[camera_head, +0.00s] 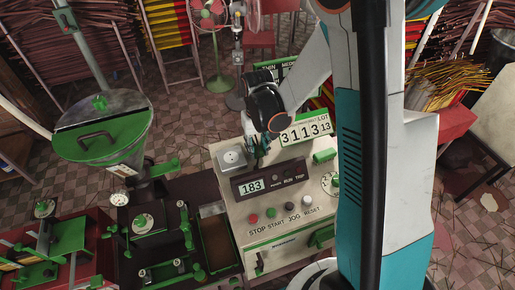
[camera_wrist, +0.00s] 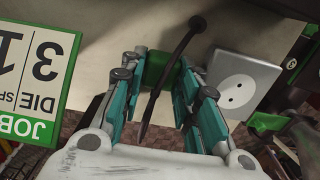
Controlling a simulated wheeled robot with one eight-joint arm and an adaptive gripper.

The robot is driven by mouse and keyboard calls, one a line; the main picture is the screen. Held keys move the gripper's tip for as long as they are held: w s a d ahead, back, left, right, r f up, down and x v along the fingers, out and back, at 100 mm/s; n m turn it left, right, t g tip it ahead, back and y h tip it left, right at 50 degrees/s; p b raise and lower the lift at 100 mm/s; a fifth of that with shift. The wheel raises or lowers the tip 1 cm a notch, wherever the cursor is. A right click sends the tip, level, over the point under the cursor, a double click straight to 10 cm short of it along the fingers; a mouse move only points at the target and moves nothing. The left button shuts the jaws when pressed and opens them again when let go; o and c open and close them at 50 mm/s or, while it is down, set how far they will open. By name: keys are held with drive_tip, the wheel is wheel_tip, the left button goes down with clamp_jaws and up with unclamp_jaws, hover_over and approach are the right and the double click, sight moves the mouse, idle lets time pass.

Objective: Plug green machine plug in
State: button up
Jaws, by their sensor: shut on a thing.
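My gripper (camera_wrist: 160,78), with teal fingers, is shut on the green plug (camera_wrist: 155,68). A dark cord or rod crosses in front of the plug in the wrist view. The white socket (camera_wrist: 236,88) with two round holes is to the right of the plug in that view, apart from it. In the head view the socket (camera_head: 232,157) lies on the top left of the cream control box (camera_head: 285,190), and my gripper (camera_head: 259,152) is just right of it, above the box top. The plug's prongs are hidden.
A number sign (camera_head: 305,132) stands behind the box top; it shows close at left in the wrist view (camera_wrist: 35,65). A green-topped hopper machine (camera_head: 100,130) stands to the left.

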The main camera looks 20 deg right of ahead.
sight(258, 148)
wheel_tip(258, 148, up, 20)
drive_tip(key=p, duration=0.1)
drive_tip(key=shift+f+p, duration=0.15)
drive_tip(key=shift+p, duration=0.2)
idle(0.4)
